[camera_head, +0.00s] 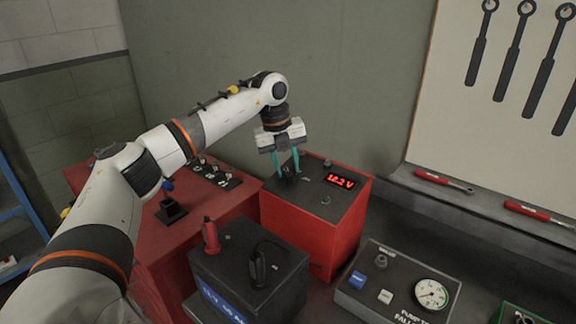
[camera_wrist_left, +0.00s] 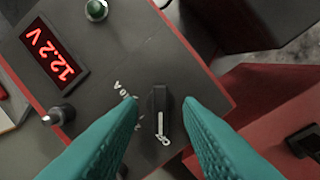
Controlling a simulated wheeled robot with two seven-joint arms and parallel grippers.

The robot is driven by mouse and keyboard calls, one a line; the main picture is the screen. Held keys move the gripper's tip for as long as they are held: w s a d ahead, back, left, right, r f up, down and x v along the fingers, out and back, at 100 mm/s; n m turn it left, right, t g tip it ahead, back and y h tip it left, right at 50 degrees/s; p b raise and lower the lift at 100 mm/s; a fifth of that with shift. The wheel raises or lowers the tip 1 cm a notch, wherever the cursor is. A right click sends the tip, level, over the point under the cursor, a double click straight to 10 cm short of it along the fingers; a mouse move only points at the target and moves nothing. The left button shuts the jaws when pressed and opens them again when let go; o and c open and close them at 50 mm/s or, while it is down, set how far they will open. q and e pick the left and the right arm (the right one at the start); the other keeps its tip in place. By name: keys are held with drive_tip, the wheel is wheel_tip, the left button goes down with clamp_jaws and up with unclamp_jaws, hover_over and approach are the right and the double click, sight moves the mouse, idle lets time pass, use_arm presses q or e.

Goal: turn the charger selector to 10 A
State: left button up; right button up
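The charger is a red box (camera_head: 285,222) with a dark top and a red display (camera_head: 341,182) reading 12.2 V, which also shows in the left wrist view (camera_wrist_left: 54,53). Its selector (camera_wrist_left: 158,104) is a black knob with a white pointer line, directed at the 0 mark (camera_wrist_left: 164,139). A 10 A mark (camera_wrist_left: 123,90) is printed to its upper left; another mark is partly hidden by a finger. My left gripper (camera_head: 288,170) is over the charger top, its teal fingers apart on either side of the knob (camera_wrist_left: 160,100), with visible gaps. My right gripper is not in view.
A dark battery (camera_head: 235,292) with red (camera_head: 210,236) and black (camera_head: 257,266) clamps stands in front of the charger. A gauge panel (camera_head: 355,300) is at front right. A red cabinet (camera_head: 160,238) with switches is at left. The wall is close behind.

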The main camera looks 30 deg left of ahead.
use_arm(q)
drive_tip(key=shift+d+f, duration=0.15)
drive_tip(key=shift+f, duration=0.5)
clamp_jaws()
